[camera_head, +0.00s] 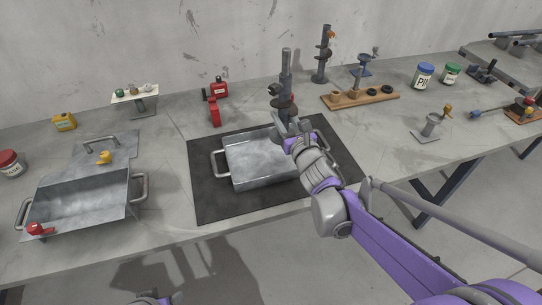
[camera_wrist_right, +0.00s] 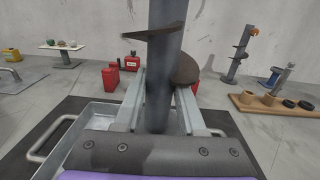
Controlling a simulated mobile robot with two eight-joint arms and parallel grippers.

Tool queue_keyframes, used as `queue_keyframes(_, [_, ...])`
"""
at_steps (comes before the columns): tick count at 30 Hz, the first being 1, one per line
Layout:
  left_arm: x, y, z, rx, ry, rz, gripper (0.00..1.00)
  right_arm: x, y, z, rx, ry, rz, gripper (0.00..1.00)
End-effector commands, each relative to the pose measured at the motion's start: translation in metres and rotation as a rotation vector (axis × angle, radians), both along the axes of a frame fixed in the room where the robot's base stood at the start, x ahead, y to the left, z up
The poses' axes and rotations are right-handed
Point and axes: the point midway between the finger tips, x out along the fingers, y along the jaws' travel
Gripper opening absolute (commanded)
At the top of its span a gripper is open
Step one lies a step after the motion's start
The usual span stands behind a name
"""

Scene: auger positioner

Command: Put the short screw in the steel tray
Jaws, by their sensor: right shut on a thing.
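My right gripper (camera_head: 290,128) is shut on a grey screw (camera_head: 286,62) with dark flights and holds it upright. In the right wrist view the screw's shaft (camera_wrist_right: 163,75) stands between the two fingers (camera_wrist_right: 158,95). The steel tray (camera_head: 240,165) has side handles and lies on a black mat. The gripper and screw are over its back right part; the gripper hides its right end. I cannot tell whether the screw's hidden lower end touches the tray. A bit of my left arm shows at the bottom edge; its jaws cannot be made out.
Another screw (camera_head: 322,62) stands at the back by a wooden rack (camera_head: 360,97). Red containers (camera_head: 214,110) stand behind the mat (camera_head: 210,205). A second metal tray (camera_head: 85,200) lies at left. Jars (camera_head: 424,76) and small fixtures are at right. Bare tabletop lies right of the mat.

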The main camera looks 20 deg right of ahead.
Motion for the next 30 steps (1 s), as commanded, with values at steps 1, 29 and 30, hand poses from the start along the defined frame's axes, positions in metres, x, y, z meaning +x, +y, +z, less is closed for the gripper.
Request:
queue_keyframes(1, [-0.001, 0.000, -0.010, 0.000, 0.003, 0.000, 0.64, -0.002, -0.018, -0.004, -0.001, -0.001, -0.031, 0.00])
queue_keyframes(29, [-0.003, 0.000, -0.041, 0.000, 0.013, 0.000, 0.64, -0.006, -0.066, -0.078, -0.001, -0.002, -0.120, 0.00])
queue_keyframes(30, [-0.003, 0.000, -0.043, 0.000, 0.014, 0.000, 0.64, -0.006, -0.066, -0.083, -0.001, -0.002, -0.120, 0.00])
